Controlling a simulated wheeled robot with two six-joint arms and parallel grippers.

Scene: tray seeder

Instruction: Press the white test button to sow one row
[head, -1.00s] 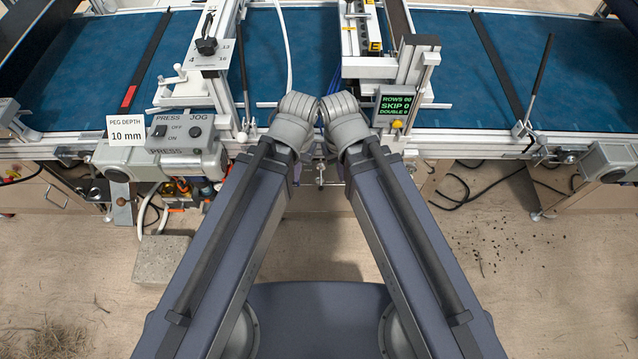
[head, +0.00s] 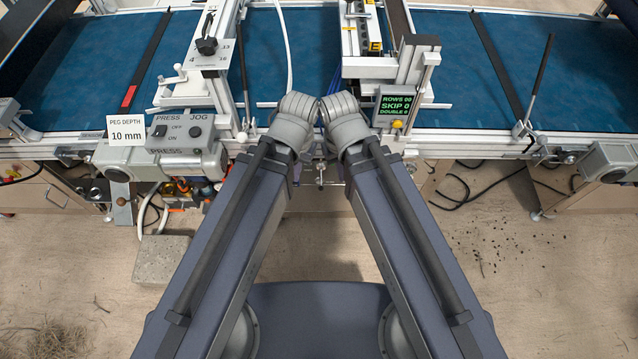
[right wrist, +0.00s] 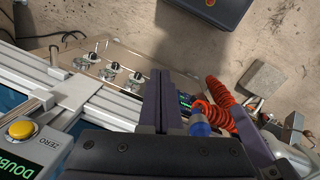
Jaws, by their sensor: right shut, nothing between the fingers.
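I cannot make out a white test button in either view. The counter display (head: 402,106) reads ROWS 00, SKIP 0 and DOUBLE with an unclear digit. A yellow button (head: 397,124) sits just below it; in the right wrist view the yellow button (right wrist: 22,129) is beside the word ZERO. My right gripper (right wrist: 160,74) is shut and empty, pointing past the machine's front rail. In the head view both arms reach the machine's middle front edge, and their wrists hide both grippers.
A control box (head: 172,132) marked PRESS and JOG stands at left, beside a PEG DEPTH 10 mm sign (head: 127,130). Blue belts (head: 75,70) run behind. In the right wrist view, a red coiled hose (right wrist: 215,105) lies close right of the fingers, and a plate with several knobs (right wrist: 100,65) lies left.

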